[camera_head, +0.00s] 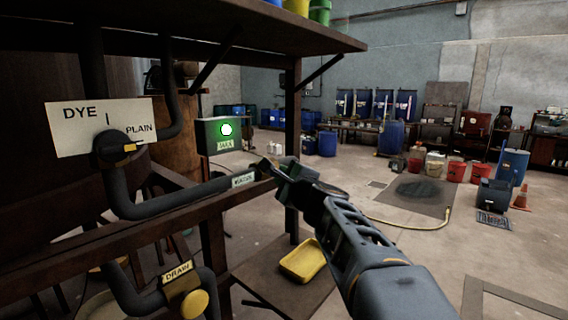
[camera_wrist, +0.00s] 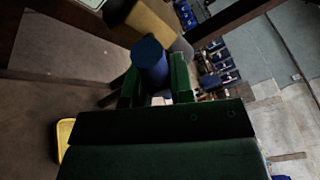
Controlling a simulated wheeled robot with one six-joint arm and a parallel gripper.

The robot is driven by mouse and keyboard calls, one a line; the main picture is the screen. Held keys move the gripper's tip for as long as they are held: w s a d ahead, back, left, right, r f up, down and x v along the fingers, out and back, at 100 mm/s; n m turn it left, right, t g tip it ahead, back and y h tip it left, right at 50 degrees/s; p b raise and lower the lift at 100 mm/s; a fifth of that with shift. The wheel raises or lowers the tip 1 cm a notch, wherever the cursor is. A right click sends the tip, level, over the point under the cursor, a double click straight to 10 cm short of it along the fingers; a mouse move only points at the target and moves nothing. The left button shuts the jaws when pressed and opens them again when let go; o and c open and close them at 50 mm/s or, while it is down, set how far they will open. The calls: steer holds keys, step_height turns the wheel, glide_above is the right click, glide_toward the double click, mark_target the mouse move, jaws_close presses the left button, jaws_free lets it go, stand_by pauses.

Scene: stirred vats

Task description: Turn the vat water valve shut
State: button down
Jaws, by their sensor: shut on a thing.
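The water valve sits at the right end of a dark pipe with a white WATER label (camera_head: 243,180) in the head view. My gripper (camera_head: 282,172) is at that pipe end and hides most of the valve. In the wrist view, a blue rounded handle (camera_wrist: 150,58) stands between the two green fingers of my gripper (camera_wrist: 154,84). The fingers are shut on it. A yellowish piece (camera_wrist: 150,28) lies beyond the handle. I cannot tell from these views how far the valve is turned.
The DYE/PLAIN selector (camera_head: 120,146) and the DRAIN valve (camera_head: 194,303) are on the left pipework. A green box with a lit white lamp (camera_head: 226,130) stands behind the pipe. A shelf (camera_head: 180,30) overhangs it. A yellow tray (camera_head: 303,262) lies below.

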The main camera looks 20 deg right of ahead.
steer(key=m+p, duration=0.1)
steer(key=p, duration=0.2)
steer(key=r+m+g+p, duration=0.1)
steer(key=m+p, duration=0.1)
steer(key=p, duration=0.1)
steer(key=shift+d+r+g, duration=0.1)
steer(key=shift+r+g, duration=0.1)
steer(key=shift+g, duration=0.1)
steer(key=m+g+y+p, duration=0.1)
steer(key=m+p, duration=0.2)
steer(key=p, duration=0.3)
steer(key=m+g+p, duration=0.1)
steer(key=p, duration=0.2)
steer(key=m+y+p, duration=0.1)
steer(key=m+p, duration=0.1)
steer(key=p, duration=0.1)
steer(key=shift+d+f+g, duration=0.1)
steer(key=shift+f+g, duration=0.15)
steer(key=shift+g, duration=0.15)
steer(key=shift+f+m+y+p, duration=0.1)
steer(key=shift+m+y+p, duration=0.2)
steer(key=shift+y+p, duration=0.35)
steer(key=shift+f+g+p, duration=0.15)
steer(key=shift+g+p, duration=0.15)
steer(key=shift+p, duration=0.05)
steer(key=c, duration=1)
jaws_free()
steer(key=shift+c, duration=0.2)
steer(key=v, duration=1.3)
steer(key=shift+s, duration=0.35)
